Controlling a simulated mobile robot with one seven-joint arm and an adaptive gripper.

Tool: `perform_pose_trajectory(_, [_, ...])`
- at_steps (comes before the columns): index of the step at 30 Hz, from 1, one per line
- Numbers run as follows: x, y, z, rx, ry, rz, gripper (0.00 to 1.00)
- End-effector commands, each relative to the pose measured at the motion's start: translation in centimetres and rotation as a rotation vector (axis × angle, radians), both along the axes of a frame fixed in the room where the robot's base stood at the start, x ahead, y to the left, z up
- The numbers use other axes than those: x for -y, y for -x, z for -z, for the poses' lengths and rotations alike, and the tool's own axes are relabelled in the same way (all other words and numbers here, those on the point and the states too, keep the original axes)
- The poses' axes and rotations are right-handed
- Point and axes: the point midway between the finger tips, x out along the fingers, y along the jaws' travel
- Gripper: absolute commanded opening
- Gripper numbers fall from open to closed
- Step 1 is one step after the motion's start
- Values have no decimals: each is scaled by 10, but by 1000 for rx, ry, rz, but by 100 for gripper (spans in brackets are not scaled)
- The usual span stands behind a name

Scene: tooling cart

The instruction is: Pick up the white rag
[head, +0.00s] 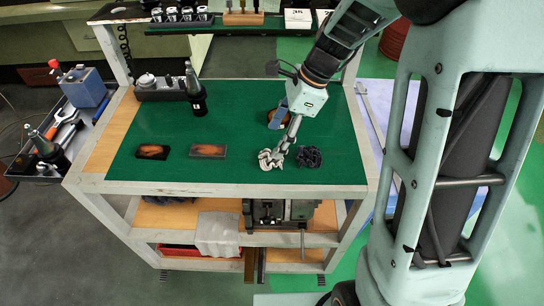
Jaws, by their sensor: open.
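The white rag (266,161) lies crumpled on the green mat of the cart top, near its front edge. My gripper (281,152) reaches down from the upper right, with its fingertips at the right side of the white rag. It is open. From this view I cannot tell whether the fingers touch the rag or are just above it. A dark crumpled rag (309,157) lies close to the right of the fingers.
Two dark flat blocks (208,150) (152,152) lie left on the green mat (240,177). A black tool holder (197,106) stands at the back left. A grey cloth (217,235) hangs on the lower shelf.

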Motion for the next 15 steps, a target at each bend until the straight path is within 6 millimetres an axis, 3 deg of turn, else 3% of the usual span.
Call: perform_pose_trajectory(15, [-10,3,58,1,1,0,64])
